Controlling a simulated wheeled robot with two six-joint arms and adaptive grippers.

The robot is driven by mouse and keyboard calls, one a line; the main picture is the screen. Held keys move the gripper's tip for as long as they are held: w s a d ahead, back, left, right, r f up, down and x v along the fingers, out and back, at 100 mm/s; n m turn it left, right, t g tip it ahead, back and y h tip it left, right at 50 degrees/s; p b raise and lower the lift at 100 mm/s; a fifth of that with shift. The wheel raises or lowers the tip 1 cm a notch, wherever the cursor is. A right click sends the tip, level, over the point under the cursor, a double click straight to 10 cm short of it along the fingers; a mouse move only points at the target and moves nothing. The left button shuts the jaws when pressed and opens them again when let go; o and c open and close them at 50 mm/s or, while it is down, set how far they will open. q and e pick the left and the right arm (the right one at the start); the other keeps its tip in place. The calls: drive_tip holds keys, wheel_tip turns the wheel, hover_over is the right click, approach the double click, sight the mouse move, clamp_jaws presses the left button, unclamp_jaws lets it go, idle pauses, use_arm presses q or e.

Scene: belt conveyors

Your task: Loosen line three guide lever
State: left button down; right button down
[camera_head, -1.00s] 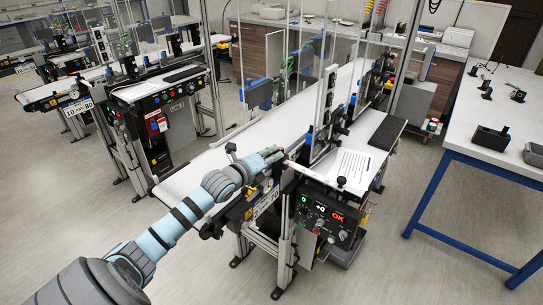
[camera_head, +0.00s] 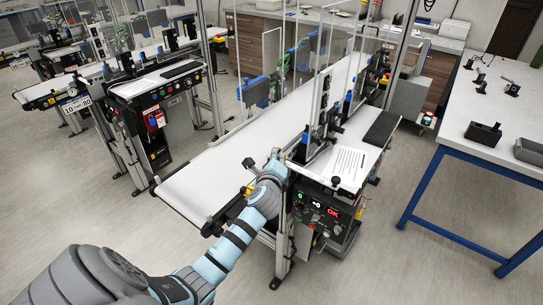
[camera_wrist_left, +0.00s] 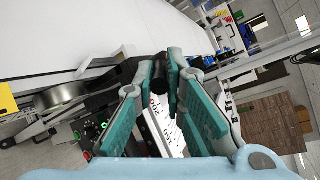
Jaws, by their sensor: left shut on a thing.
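My left gripper (camera_head: 277,157) is at the near end of the middle conveyor, beside the guide rail and just above the control box. In the left wrist view, its teal fingers (camera_wrist_left: 167,72) close at their tips on a dark, rounded handle, which looks like the guide lever (camera_wrist_left: 160,77). In the head view, the hand hides the lever, so I cannot tell its angle there. The conveyor's white belt (camera_head: 225,158) runs away from me. My right gripper is not in view.
A paper sheet (camera_head: 347,164) and a black knob (camera_head: 336,181) are to the right. Clear panels and posts stand along the belt. A white table (camera_head: 505,110) stands at right, with open floor between.

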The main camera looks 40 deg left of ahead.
use_arm(q)
drive_tip(key=w+n+g+y+b, duration=0.1)
drive_tip(key=n+g+y+b, duration=0.1)
drive_tip(key=b, duration=0.4)
drive_tip(key=w+d+n+g+y+b, duration=0.1)
drive_tip(key=n+g+y+b, duration=0.2)
drive_tip(key=n+g+b, duration=0.1)
drive_tip(key=w+d+n+g+y+b, duration=0.1)
drive_tip(key=n+g+b, duration=0.3)
drive_tip(key=b, duration=0.4)
drive_tip(key=shift+w+d+f+g+y+b, duration=0.2)
drive_tip(key=shift+g+y+b, duration=0.2)
drive_tip(key=shift+y, duration=0.3)
drive_tip(key=shift+r+g+b, duration=0.2)
drive_tip(key=shift+g+b, duration=0.1)
drive_tip(key=shift+b, duration=0.05)
drive_tip(key=shift+n, duration=0.3)
drive_tip(key=shift+r, duration=0.15)
drive_tip(key=c, duration=1.6)
unclamp_jaws()
drive_tip(key=shift+c, duration=0.2)
drive_tip(key=shift+d, duration=0.1)
